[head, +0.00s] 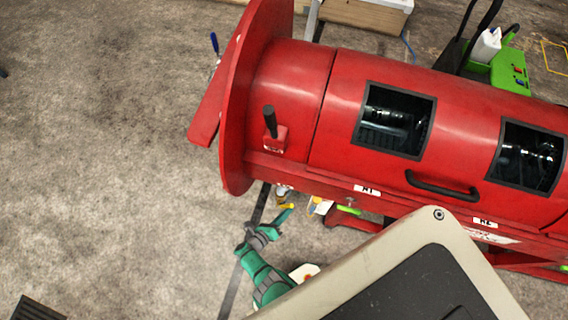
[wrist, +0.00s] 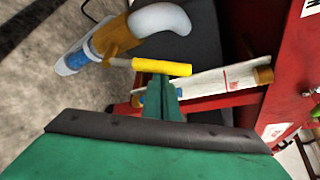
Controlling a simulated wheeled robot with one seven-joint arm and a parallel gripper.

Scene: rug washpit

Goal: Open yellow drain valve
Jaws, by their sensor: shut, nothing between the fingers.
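The yellow drain valve handle (wrist: 162,67) is a short yellow lever on a brass valve body (wrist: 114,40), in the upper middle of the wrist view. It lies roughly crosswise in that picture. In the head view the yellow handle (head: 287,206) is small, low at the left end of the red machine. My green gripper (wrist: 164,92) is shut and empty, its fingertips right by the handle's underside in the picture. I cannot tell whether they touch it. In the head view my gripper (head: 284,217) is just below the valve.
The red drum machine (head: 320,90) fills the upper right, with dark windows and a black handle (head: 443,187). A white elbow pipe (wrist: 160,18) adjoins the valve. A white and red bar (wrist: 215,82) lies beyond the fingers. Open grey floor (head: 110,150) spreads to the left.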

